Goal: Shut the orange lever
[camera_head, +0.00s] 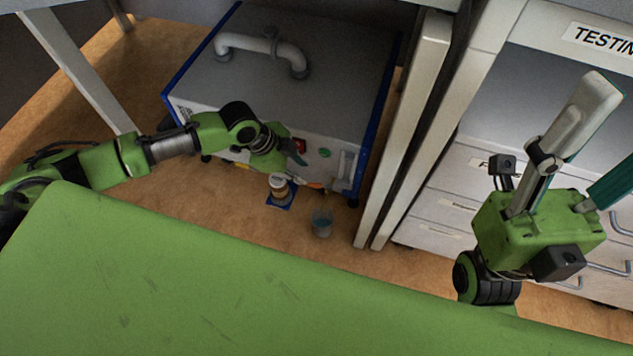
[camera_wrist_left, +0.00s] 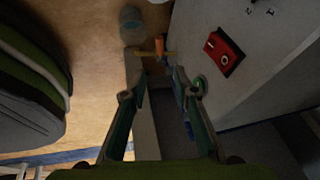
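The orange lever (camera_head: 315,185) shows as a small orange piece low on the front of the grey-and-blue machine (camera_head: 335,85). In the left wrist view the orange lever (camera_wrist_left: 160,47) lies ahead of the fingertips, roughly in line with the gap between them. My left gripper (camera_head: 298,170) is close to the machine's front; its fingers are partly hidden by the wrist. In the wrist view my left gripper (camera_wrist_left: 158,90) is open with nothing between its tips. My right gripper (camera_head: 615,125) is raised at the right, its fingers apart and empty, one cut off by the picture's edge.
A red switch (camera_wrist_left: 222,50) and green button (camera_wrist_left: 200,84) sit on the machine's front. A small jar (camera_head: 279,187) stands on a blue pad (camera_head: 283,203). A clear cup (camera_head: 321,223) stands nearby. A pale upright panel (camera_head: 405,130) and drawers (camera_head: 445,210) are to the right.

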